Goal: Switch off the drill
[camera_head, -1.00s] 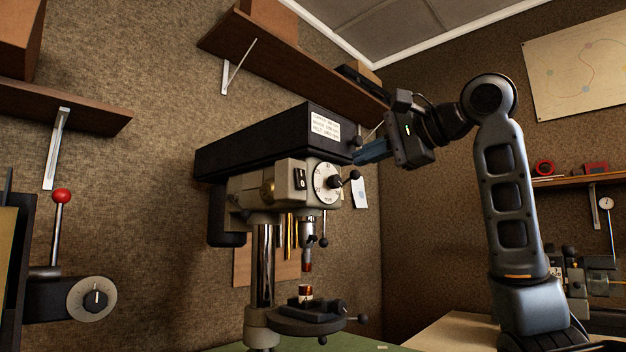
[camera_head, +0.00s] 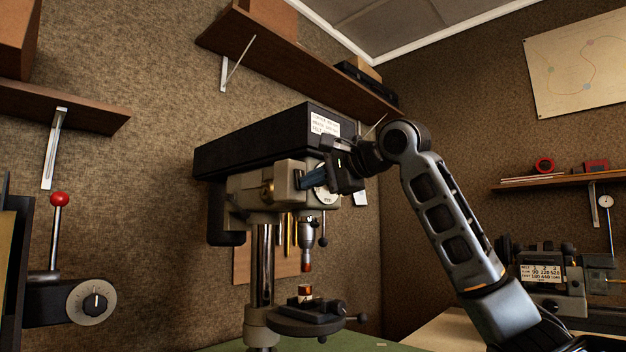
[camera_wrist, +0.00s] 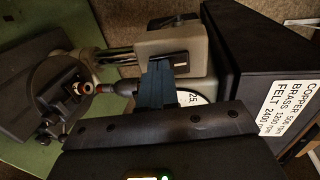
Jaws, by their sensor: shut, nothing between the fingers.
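The drill press stands on a green bench, with a black belt cover (camera_head: 265,143) on top and a grey head (camera_head: 245,192) below it. Its switch was a small dark rocker on the head's front plate; in the head view my gripper now covers it. In the wrist view a dark switch slot (camera_wrist: 172,60) shows on the grey plate right beside the fingertips. My gripper (camera_head: 306,180) is shut and empty, its blue fingers pointing at the front plate. The fingers (camera_wrist: 157,66) reach the plate's edge; I cannot tell whether they touch the switch. The depth dial (camera_wrist: 190,98) is partly hidden behind them.
The chuck (camera_head: 307,240) hangs above the drill table (camera_head: 300,324), which holds a small copper-coloured piece (camera_head: 305,292). A shelf (camera_head: 300,58) runs above the drill. A lever with a red knob (camera_head: 60,199) stands at left, clear of my arm.

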